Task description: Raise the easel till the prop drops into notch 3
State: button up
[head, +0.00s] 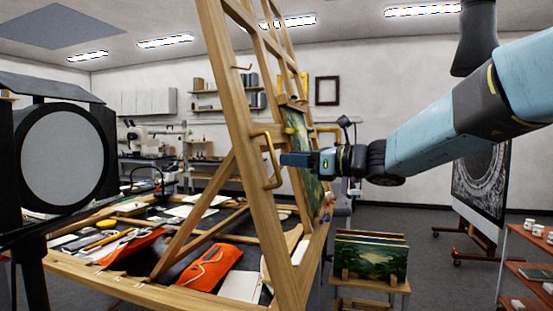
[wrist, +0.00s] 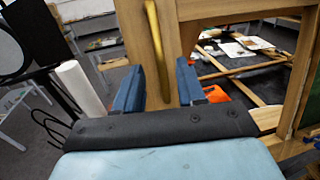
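The wooden easel (head: 232,120) stands tilted over the worktable in the head view; its frame (wrist: 205,10) also fills the upper right of the wrist view. A brass handle (head: 270,160) is fixed to its near upright. My gripper (head: 283,159) is at this handle. In the wrist view my gripper (wrist: 159,66) has its two blue fingers apart, with the brass handle (wrist: 155,35) showing between them. Neither finger visibly presses on it. A slanted wooden bar (head: 195,215), possibly the prop, runs from the upright down to the table frame. I cannot make out the notches.
Orange pouches (head: 209,266) and papers lie on the table inside the wooden frame. A round lamp (head: 62,157) stands at the left. A rack of paintings (head: 370,257) and a shelf (head: 528,270) stand at the right, with open floor between.

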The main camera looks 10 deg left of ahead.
aim_at(273, 157)
jog(key=shift+x, duration=3.1)
jog(key=shift+c, duration=0.2)
grip_shut()
